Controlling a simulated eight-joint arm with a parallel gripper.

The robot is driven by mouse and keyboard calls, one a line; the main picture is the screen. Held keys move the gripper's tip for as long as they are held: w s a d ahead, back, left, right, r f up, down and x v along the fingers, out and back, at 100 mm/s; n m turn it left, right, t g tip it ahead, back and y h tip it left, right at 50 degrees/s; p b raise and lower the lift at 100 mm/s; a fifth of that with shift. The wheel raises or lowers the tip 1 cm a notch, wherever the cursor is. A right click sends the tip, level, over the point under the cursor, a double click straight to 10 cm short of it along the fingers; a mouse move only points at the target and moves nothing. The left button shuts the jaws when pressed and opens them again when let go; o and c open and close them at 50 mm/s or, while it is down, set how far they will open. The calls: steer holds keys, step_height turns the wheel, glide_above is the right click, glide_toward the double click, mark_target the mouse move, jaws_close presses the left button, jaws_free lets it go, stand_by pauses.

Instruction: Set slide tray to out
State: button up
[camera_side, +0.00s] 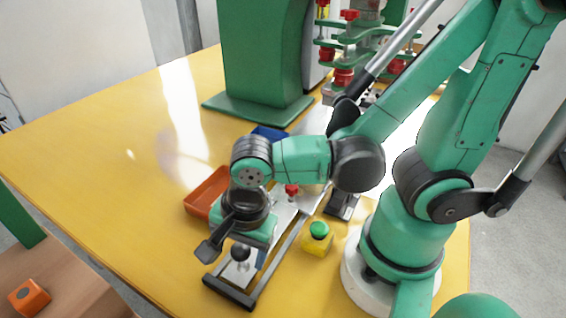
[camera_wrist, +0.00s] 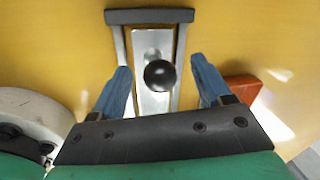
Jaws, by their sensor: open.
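The slide tray is a bright metal plate (camera_wrist: 152,42) between two grey rails that end in a dark cross bar (camera_wrist: 150,16). It also shows at the front of the table in the side view (camera_side: 238,273). A round black knob (camera_wrist: 160,75) stands on the plate; the side view shows it too (camera_side: 240,252). My gripper (camera_wrist: 162,78) is open, with its two blue fingers on either side of the knob in the wrist view. In the side view my gripper (camera_side: 235,254) is over the rail end. I cannot tell whether the fingers touch the knob.
A yellow box with a green button (camera_side: 318,238) stands right of the rails. An orange bin (camera_side: 205,195) lies left of them. A red knob (camera_side: 291,190) and a green machine column (camera_side: 265,60) are behind. The yellow table's left side is clear.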

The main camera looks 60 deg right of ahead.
steer(key=shift+s+d+r, duration=0.1)
steer(key=shift+s+r, duration=0.05)
steer(key=shift+r, duration=0.75)
steer(key=shift+s+a+r, duration=0.1)
steer(key=shift+s+r, duration=0.1)
steer(key=shift+r, duration=0.75)
steer(key=shift+s+d+r, duration=0.1)
steer(key=shift+s+r, duration=0.05)
steer(key=shift+r, duration=0.75)
steer(key=w+d+r+n+t, duration=0.1)
steer(key=w+d+n+t, duration=0.1)
steer(key=d+n, duration=0.3)
steer(key=w+d+r+n+t, duration=0.2)
steer(key=w+d+n, duration=0.3)
steer(key=n, duration=0.5)
steer(key=shift+d+r+n+t, duration=0.15)
steer(key=shift+r+n+t, duration=0.1)
steer(key=shift+n+t, duration=0.2)
